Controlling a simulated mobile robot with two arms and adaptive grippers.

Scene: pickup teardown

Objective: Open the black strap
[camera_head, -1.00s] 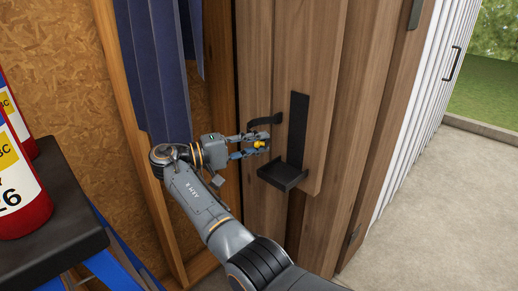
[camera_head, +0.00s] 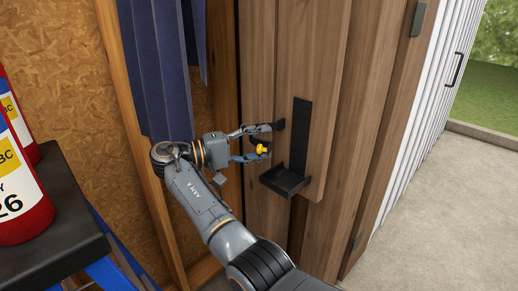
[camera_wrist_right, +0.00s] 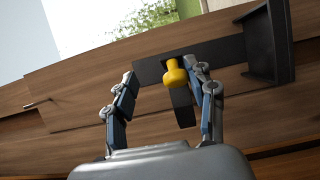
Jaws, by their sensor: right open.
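The black strap (camera_wrist_right: 184,106) stands out from a black bracket plate (camera_head: 301,125) on the wooden panel. In the right wrist view it lies between my open fingers, nearer the right-hand one. In the head view the fingers hide most of it. A yellow knob (camera_wrist_right: 174,75) shows beside the strap, close to the right-hand finger; it also shows by the lower finger in the head view (camera_head: 262,149). The bracket's black tray (camera_head: 286,180) is below the plate. My right gripper (camera_head: 272,142) is open, its fingers one above the other at the bracket. My left gripper is out of view.
Red extinguishers (camera_head: 22,190) stand at the left on a black-topped stand (camera_head: 62,205). Blue cloth (camera_head: 158,75) hangs left of the panel, above my right arm. A white ribbed wall (camera_head: 425,120) and open concrete floor (camera_head: 430,220) are at the right.

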